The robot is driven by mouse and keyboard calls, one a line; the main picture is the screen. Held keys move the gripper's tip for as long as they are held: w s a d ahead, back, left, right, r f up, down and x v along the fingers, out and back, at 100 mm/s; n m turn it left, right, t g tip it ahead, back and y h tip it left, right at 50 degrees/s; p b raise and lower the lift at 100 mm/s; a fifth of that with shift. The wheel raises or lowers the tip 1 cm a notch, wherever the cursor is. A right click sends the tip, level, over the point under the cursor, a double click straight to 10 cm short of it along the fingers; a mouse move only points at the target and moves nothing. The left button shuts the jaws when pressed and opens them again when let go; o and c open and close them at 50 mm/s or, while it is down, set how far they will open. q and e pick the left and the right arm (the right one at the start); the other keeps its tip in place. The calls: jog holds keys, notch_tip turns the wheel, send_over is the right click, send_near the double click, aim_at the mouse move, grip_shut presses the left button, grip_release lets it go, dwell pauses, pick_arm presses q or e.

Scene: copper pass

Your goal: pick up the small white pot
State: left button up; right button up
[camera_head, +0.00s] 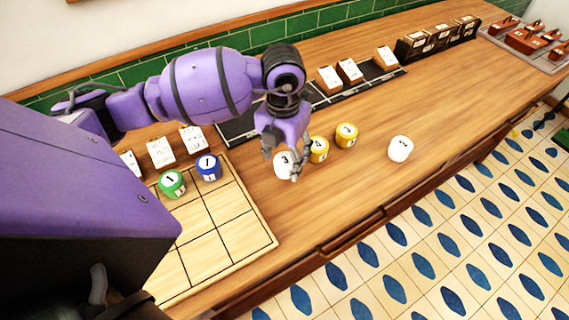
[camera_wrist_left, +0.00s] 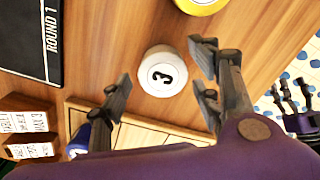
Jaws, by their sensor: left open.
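A white pot marked 3 (camera_head: 282,166) stands upright on the wooden counter, partly hidden in the head view by my left gripper (camera_head: 286,158). In the left wrist view the same white pot (camera_wrist_left: 162,72) shows whole, in line with the gap between the open, empty fingers of my left gripper (camera_wrist_left: 160,92). I cannot tell whether a finger touches it. A second white pot (camera_head: 400,149) stands alone farther right on the counter. A dark fingered gripper (camera_wrist_left: 298,112), seemingly my right one, shows at the right edge of the left wrist view; its opening is unclear.
Two yellow pots (camera_head: 319,150) (camera_head: 346,135) stand close to the right of the pot marked 3. Green (camera_head: 172,183) and blue (camera_head: 209,168) pots stand on the gridded wooden board (camera_head: 232,208). Card holders line the back. The counter's right front is mostly clear.

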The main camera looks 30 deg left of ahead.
pick_arm(q)
jog(key=shift+f, duration=0.7)
jog(key=c, duration=1.3)
